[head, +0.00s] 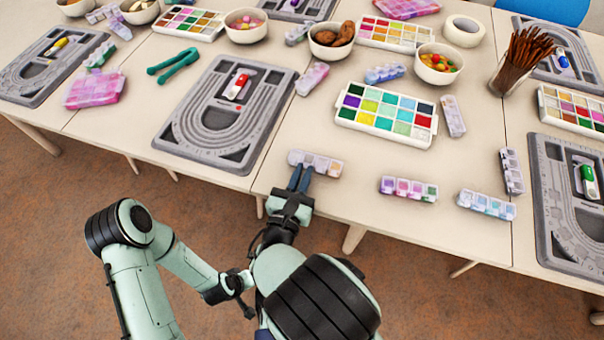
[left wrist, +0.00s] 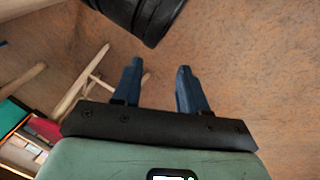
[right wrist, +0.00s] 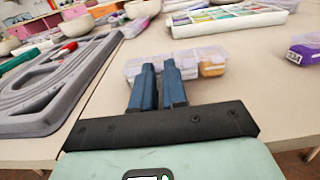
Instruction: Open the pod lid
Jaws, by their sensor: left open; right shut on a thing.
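A small clear pod box (head: 325,166) with several compartments lies near the table's front edge, right of the nearest grey board. My right gripper (head: 299,172) reaches it from the front. In the right wrist view, the gripper's blue fingers (right wrist: 159,70) are close together against the near side of the pod box (right wrist: 212,62), shut on its front part. The fingers hide what lies between them, and I cannot tell whether the lid is raised. In the left wrist view, my left gripper (left wrist: 157,75) is open and empty, away from the table, over the brown floor.
Similar pod boxes (head: 409,189) (head: 487,205) lie to the right along the front edge. A grey bead board (head: 205,150) is on the left, and a palette of colored squares (head: 385,113) lies behind. Bare tabletop surrounds the pod box.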

